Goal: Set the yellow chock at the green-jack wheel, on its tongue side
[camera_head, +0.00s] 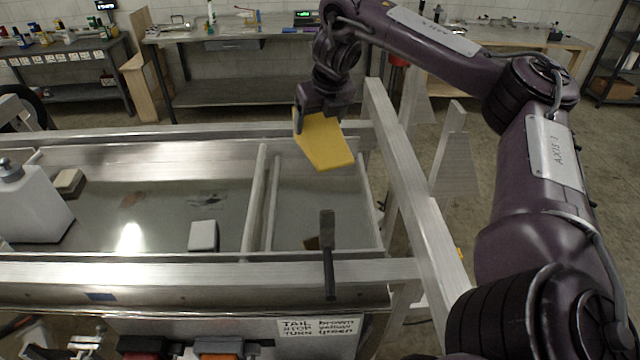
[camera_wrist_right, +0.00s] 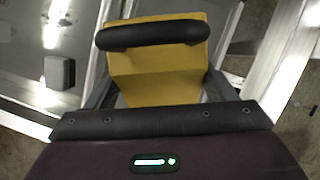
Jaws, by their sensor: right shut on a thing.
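The yellow chock (camera_head: 325,142) is a wedge-like block held in the air over the trailer, near its far rail. My right gripper (camera_head: 312,108) is shut on it from above. In the right wrist view the chock (camera_wrist_right: 160,70) sits between the jaws, with a dark rounded bar crossing it. It is apart from the trailer surfaces as far as I can see. A red part (camera_head: 398,62) shows behind my right arm. My left gripper is not in view.
The aluminium trailer (camera_head: 180,272) fills the foreground, with a diagonal beam (camera_head: 415,205) at its right. A white jug (camera_head: 32,205), a small pale block (camera_head: 203,235) and a dark upright lever (camera_head: 328,240) stand there. Workbenches (camera_head: 235,36) line the back. Floor beyond the trailer looks clear.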

